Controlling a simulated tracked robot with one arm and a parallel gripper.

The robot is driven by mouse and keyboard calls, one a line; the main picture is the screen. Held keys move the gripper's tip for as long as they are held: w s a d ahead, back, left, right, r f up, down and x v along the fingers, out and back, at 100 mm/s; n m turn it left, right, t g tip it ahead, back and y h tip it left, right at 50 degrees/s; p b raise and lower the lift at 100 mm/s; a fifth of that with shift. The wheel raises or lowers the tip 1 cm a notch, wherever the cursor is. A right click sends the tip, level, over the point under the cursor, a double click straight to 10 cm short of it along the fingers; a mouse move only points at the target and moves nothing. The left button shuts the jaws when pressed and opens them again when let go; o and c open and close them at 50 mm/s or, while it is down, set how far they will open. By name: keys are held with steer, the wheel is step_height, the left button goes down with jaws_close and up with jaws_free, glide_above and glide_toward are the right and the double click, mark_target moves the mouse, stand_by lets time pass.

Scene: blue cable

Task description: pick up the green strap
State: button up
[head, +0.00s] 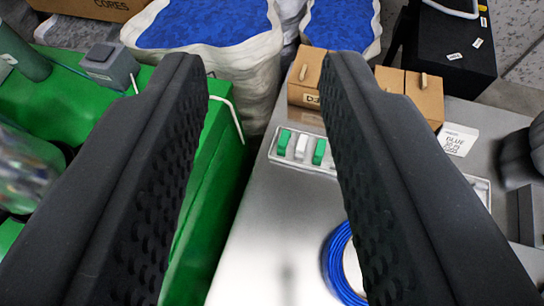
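My gripper (265,68) is open, with its two black textured fingers spread wide and nothing between them. I cannot make out a clear green strap. A light tray (296,166) on the grey table holds small green pieces (284,142) and a white one side by side; another green piece (319,152) lies beside the right finger. Whether any of these is a strap I cannot tell. The tray shows between the fingers, beyond and below them, and the right finger hides part of it.
A blue cable coil (338,262) lies on the grey table (262,262), partly behind the right finger. Cardboard boxes (305,80) and a white glue box (457,138) stand farther back. A green surface (205,215) is left; white sacks with blue contents (245,70) stand behind.

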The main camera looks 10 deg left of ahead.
steer(key=w+a+f+g, duration=0.1)
steer(key=w+f+g, duration=0.1)
steer(key=w+f, duration=0.95)
steer(key=m+g+h+b, duration=0.2)
steer(key=m+g, duration=0.1)
steer(key=g, duration=0.3)
glide_above(284, 138)
steer(key=s+a, duration=0.1)
steer(key=s, duration=0.4)
step_height(284, 138, down, 38)
steer(key=b+x, duration=0.1)
steer(key=x, duration=0.5)
steer(key=shift+w+f, duration=0.2)
steer(key=shift+f, duration=0.2)
steer(key=shift+b+x, duration=0.9)
steer(key=shift+x, duration=1.35)
steer(key=shift+w+f, duration=0.3)
steer(key=shift+f, duration=0.15)
steer(key=c, duration=0.7)
